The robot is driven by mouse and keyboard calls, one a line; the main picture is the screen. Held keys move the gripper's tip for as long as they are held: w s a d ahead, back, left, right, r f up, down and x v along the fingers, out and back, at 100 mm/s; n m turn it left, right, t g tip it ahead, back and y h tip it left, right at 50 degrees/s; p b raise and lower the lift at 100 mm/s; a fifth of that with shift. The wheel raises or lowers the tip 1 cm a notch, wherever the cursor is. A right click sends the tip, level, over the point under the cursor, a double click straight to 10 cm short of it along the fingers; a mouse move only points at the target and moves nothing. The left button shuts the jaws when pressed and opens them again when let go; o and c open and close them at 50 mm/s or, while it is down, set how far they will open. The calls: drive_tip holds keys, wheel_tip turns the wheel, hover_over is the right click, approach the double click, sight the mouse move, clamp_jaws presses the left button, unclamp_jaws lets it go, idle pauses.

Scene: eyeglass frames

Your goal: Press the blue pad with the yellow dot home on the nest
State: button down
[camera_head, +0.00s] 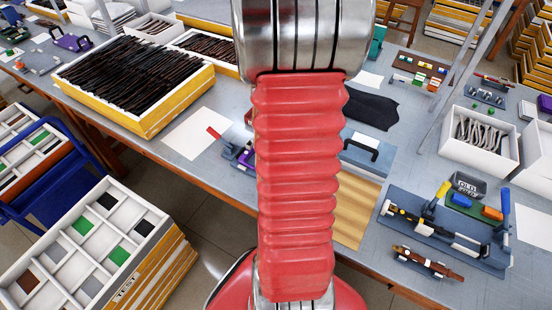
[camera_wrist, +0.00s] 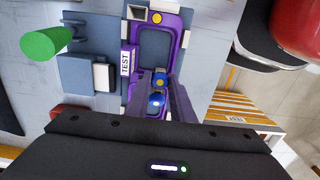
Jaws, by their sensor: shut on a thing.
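In the wrist view, my gripper (camera_wrist: 158,96) is shut on a small blue pad with a yellow dot (camera_wrist: 157,100), seen between its dark fingers. The purple-rimmed nest (camera_wrist: 177,45) lies beyond the fingertips, with a dark recessed middle and a yellow dot at its far end. The pad is over the nest's near end; I cannot tell whether it touches. A white TEST label (camera_wrist: 126,62) is on the nest's left side. In the head view, my red arm hides the gripper and the pad. A purple fixture (camera_head: 240,154) shows just left of it.
Left of the nest in the wrist view are a grey-blue block with a white piece (camera_wrist: 103,77) and a green cylinder (camera_wrist: 45,43). The table edge is to the right. In the head view, a blue plate with tools (camera_head: 440,235) and a yellow-sided crate (camera_head: 150,120) stand on the bench.

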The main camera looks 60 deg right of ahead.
drive_tip(key=shift+f, duration=0.55)
idle(0.4)
drive_tip(key=c, duration=1.5)
unclamp_jaws()
drive_tip(key=shift+o, duration=0.2)
drive_tip(key=shift+r, duration=0.1)
drive_tip(key=shift+r, duration=3.45)
